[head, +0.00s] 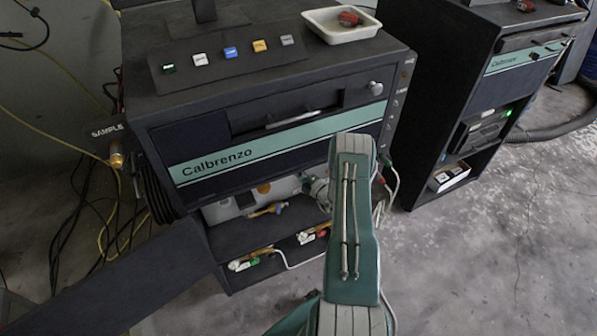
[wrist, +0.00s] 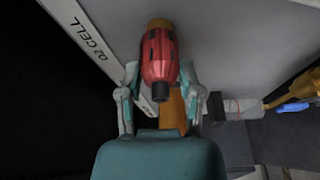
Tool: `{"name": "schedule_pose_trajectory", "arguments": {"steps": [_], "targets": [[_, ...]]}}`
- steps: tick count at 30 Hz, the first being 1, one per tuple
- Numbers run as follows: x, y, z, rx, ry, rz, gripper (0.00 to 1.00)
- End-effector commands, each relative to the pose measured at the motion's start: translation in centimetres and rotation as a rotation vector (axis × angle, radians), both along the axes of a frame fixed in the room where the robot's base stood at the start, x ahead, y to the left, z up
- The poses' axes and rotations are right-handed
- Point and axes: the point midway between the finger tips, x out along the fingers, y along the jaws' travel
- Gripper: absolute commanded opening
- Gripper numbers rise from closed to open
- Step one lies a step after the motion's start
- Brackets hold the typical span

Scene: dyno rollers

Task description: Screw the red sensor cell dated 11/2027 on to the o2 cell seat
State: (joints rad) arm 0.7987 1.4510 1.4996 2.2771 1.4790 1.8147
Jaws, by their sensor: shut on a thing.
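My gripper (wrist: 160,75) is shut on a red sensor cell (wrist: 158,55) in the wrist view. The cell has a dark stub at its near end, and its far end meets a brass-coloured part (wrist: 160,23) at the pale panel. I cannot tell whether this part is the seat or the cell's own end, or whether the threads engage. No date is readable on the cell. A white label (wrist: 80,32) reading "O2 CELL" is to the left. In the head view my arm largely hides the gripper and the held cell.
Another red piece (head: 349,19) lies in a white tray (head: 341,34) on the Calbrenzo cabinet (head: 220,165). Fittings with yellow and white parts (head: 250,259) sit on the lower shelf. A second cabinet (head: 440,90) stands right.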

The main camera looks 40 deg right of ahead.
Motion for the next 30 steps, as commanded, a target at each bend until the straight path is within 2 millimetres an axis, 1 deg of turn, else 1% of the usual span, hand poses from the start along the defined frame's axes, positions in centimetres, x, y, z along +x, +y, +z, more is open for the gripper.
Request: {"name": "schedule_pose_trajectory", "arguments": {"steps": [16,20,26,27,29,30], "targets": [[-0.09,-0.20,0.11,0.641,-0.161,-0.005,0.00],[-0.14,-0.28,0.13,0.719,-0.179,-0.006,0.00],[-0.17,-0.35,0.15,0.723,-0.180,-0.008,0.00],[-0.17,-0.36,0.15,0.723,-0.180,-0.008,0.60],[-0.15,-0.34,0.14,0.723,-0.180,-0.007,0.86],[-0.13,-0.30,0.13,0.722,-0.179,-0.007,0.86]]}}
